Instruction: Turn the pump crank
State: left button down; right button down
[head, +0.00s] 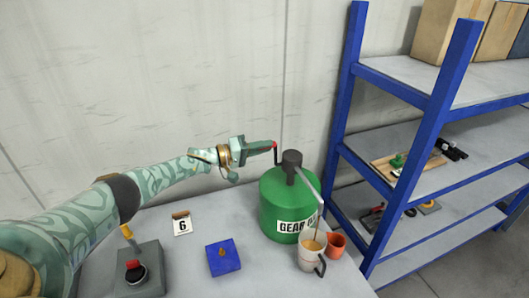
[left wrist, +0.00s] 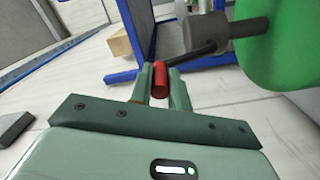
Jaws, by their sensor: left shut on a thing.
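A green can marked "GEAR" (head: 280,205) stands on the grey bench, with a dark pump head (head: 292,158) on top. A grey spout (head: 308,182) slants from the pump down toward a white mug (head: 311,252) holding brown liquid. My left gripper (head: 272,147) is shut on the crank's red handle, just left of the pump head. In the left wrist view the red handle (left wrist: 160,80) sits between the two fingers, and the dark crank arm (left wrist: 193,54) runs from it to the pump head (left wrist: 240,40). My right gripper is out of view.
An orange cup (head: 336,245) stands beside the mug. A blue block (head: 222,258), a card marked 6 (head: 182,223) and a grey box with a lever and a black-and-red knob (head: 140,270) are on the bench (head: 195,285). A blue-framed shelf (head: 437,105) stands at right.

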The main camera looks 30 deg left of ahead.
pick_arm(q)
jog(key=shift+w+a+f+n+b, duration=0.2)
jog(key=shift+w+a+n+b, duration=0.2)
jog(key=shift+n+b, duration=0.45)
jog(key=shift+w+a+f+n+b, duration=0.3)
jog(key=shift+a+n+b, duration=0.2)
jog(key=shift+n, duration=0.5)
jog(key=shift+w+a+f+n+b, duration=0.15)
jog(key=shift+w+a+n+b, duration=0.25)
jog(key=shift+n+b, duration=0.45)
jog(key=c, duration=1.3)
grip_release()
jog(key=p+v, duration=0.2)
jog(key=v, duration=1.4)
jog(key=shift+s, duration=0.15)
